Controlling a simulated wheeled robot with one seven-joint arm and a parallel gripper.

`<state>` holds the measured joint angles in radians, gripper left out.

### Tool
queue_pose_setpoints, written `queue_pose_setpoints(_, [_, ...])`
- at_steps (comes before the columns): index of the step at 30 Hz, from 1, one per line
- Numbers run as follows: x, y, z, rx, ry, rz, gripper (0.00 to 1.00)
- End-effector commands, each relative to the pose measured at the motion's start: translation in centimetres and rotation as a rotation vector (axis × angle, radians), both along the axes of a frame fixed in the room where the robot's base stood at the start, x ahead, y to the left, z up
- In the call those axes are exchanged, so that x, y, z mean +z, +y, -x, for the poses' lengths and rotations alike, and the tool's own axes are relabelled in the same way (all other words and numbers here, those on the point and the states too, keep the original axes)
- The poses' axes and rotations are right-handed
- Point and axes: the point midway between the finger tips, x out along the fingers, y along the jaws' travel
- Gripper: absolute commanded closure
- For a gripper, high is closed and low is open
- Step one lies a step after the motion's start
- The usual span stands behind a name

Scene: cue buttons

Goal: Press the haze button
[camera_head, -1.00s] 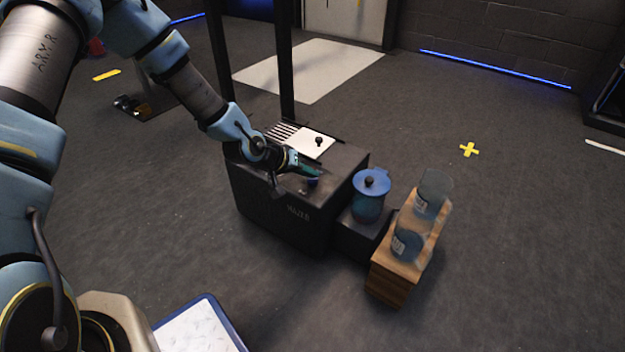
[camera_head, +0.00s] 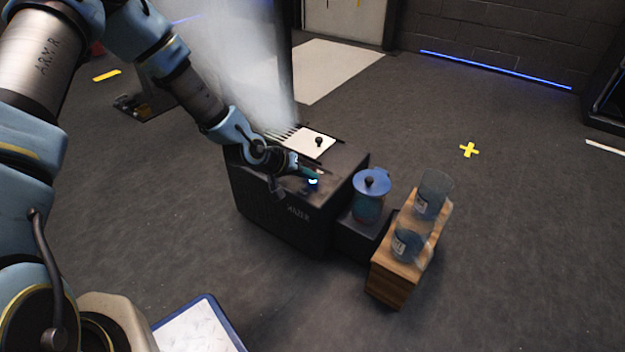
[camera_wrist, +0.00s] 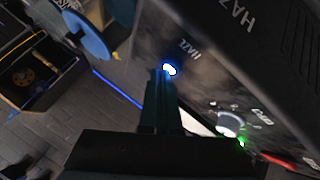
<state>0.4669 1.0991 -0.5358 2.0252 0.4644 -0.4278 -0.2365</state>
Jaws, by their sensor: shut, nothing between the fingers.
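The haze button (camera_head: 313,183) is on top of the black hazer box (camera_head: 280,215), near its front right part. It glows white-blue, and in the wrist view it is a bright light (camera_wrist: 169,69) beside a small white label. My gripper (camera_head: 317,177) is shut and empty, with its tips at the button and covering part of it. In the wrist view the shut fingers (camera_wrist: 163,80) end right at the glow; I cannot tell whether they touch it. White haze (camera_head: 240,60) rises from behind the vent slots at the back of the box.
A white plate with a black knob (camera_head: 319,141) is on the box top. A blue-lidded jar (camera_head: 371,196) stands at its right on a low black step. Two glass vessels (camera_head: 433,194) stand on a wooden block (camera_head: 388,284).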

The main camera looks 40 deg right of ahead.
Motion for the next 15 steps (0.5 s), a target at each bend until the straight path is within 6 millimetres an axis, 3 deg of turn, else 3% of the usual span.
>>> queue_pose_setpoints(15, [1.8,0.1,0.0,-0.001,0.000,-0.001,1.00])
